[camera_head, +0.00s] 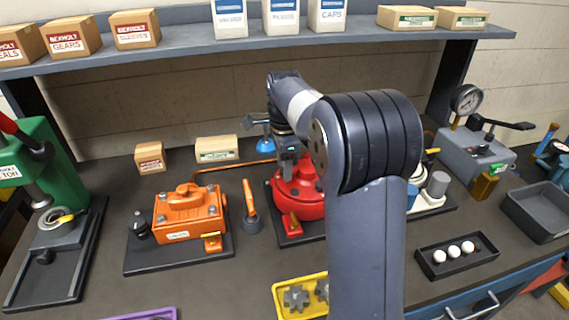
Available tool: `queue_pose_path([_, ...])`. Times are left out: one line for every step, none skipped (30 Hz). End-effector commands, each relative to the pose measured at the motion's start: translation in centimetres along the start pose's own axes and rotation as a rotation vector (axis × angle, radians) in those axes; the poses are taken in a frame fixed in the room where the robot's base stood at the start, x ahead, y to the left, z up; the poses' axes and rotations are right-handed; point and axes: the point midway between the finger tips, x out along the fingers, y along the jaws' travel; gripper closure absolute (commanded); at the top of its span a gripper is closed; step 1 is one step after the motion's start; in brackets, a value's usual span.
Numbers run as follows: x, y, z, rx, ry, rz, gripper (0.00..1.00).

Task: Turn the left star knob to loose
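My arm stands across the middle of the view. My gripper (287,166) points down just over the left part of a round red motor (297,196) on a dark base plate. The fingers are small and partly hidden, so I cannot tell whether they are open or touching the motor. My arm hides the motor's right part. No star knob can be clearly made out. An orange motor (190,217) sits to the left on its own dark plate, with a black knob-like part (140,226) at the plate's left side.
An orange-handled tool (250,207) stands between the two motors. A green press (52,175) is at the far left. A yellow tray (285,306) with gears lies in front. A black tray (432,264) with white balls and a gauge unit (470,145) are at right.

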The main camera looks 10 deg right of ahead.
Motion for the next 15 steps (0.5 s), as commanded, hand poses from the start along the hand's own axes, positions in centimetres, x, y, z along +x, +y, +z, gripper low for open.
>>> queue_pose_path([-0.01, 0.00, 0.00, 0.000, 0.000, 0.000, 0.57])
queue_pose_path([-0.02, 0.00, 0.00, 0.000, 0.000, 0.000, 0.59])
queue_pose_path([-0.02, 0.00, 0.00, 0.000, 0.000, 0.000, 0.62])
queue_pose_path([-0.02, 0.00, 0.00, 0.000, 0.000, 0.000, 0.65])
queue_pose_path([-0.03, 0.00, 0.00, 0.000, 0.000, 0.000, 0.67])
queue_pose_path([-0.03, 0.00, 0.00, 0.000, 0.000, 0.000, 0.70])
queue_pose_path([-0.03, 0.00, 0.00, 0.000, 0.000, 0.000, 0.73])
queue_pose_path([-0.03, 0.00, 0.00, 0.000, 0.000, 0.000, 0.75])
queue_pose_path([-0.03, 0.00, 0.00, 0.000, 0.000, 0.000, 0.79])
queue_pose_path([-0.04, 0.00, 0.00, 0.000, 0.000, 0.000, 0.81])
queue_pose_path([-0.04, 0.01, 0.00, 0.000, 0.000, 0.000, 0.84])
queue_pose_path([-0.03, 0.01, 0.00, 0.000, 0.000, 0.000, 0.87])
queue_pose_path([-0.03, 0.01, 0.00, 0.000, 0.000, 0.000, 0.89])
queue_pose_path([-0.03, 0.01, 0.00, 0.000, 0.000, 0.000, 0.92])
queue_pose_path([-0.04, 0.01, 0.00, 0.000, 0.000, 0.000, 0.95])
